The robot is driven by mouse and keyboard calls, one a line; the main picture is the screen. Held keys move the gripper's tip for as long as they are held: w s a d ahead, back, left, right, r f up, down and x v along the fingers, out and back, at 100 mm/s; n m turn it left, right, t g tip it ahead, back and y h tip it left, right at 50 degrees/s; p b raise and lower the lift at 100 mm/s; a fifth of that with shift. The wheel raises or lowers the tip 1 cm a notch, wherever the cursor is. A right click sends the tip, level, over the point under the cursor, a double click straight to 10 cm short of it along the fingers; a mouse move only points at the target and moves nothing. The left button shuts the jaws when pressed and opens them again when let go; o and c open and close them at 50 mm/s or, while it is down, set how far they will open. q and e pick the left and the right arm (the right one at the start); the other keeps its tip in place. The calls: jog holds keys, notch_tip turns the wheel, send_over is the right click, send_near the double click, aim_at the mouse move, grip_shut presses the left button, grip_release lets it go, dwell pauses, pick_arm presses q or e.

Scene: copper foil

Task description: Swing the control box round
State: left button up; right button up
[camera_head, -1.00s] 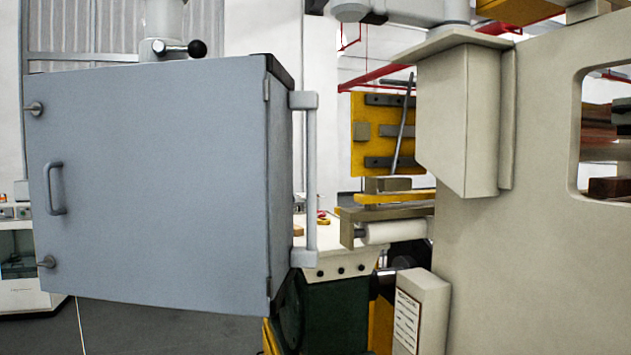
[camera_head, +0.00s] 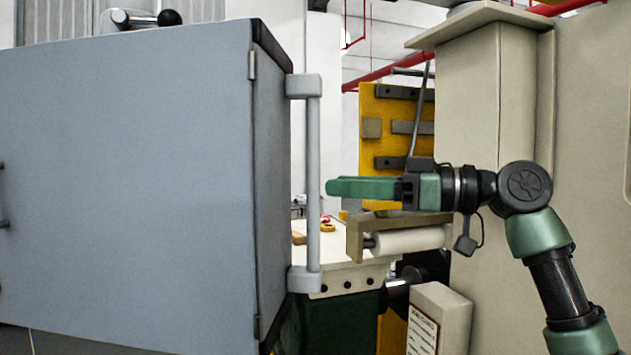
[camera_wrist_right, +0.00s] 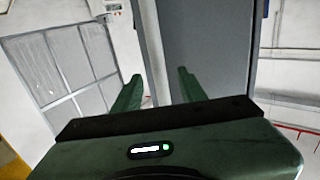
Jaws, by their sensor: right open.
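The control box (camera_head: 125,190) is a large blue-grey cabinet filling the left of the head view. A pale upright bar handle (camera_head: 313,190) stands out from its right side on two brackets. My right gripper (camera_head: 330,187) is open and points left at the middle of this bar. Its fingertips show just right of the bar, with a small gap in the picture. In the right wrist view, the two green fingers (camera_wrist_right: 157,82) are spread, with a grey upright strip between and beyond them, probably the handle. My left gripper is not in view.
A beige machine body (camera_head: 500,100) stands behind my right arm. A yellow tool board (camera_head: 372,150) and a white roller (camera_head: 410,241) lie beyond the gripper. A beige box with a label (camera_head: 445,315) stands low at the right. A black-knobbed lever (camera_head: 168,18) sits above the box.

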jog(key=p+x, duration=0.1)
jog(key=x, duration=0.4)
jog(key=shift+w+a+p, duration=0.2)
jog(key=shift+a+p, duration=0.15)
grip_shut()
dwell(1.1)
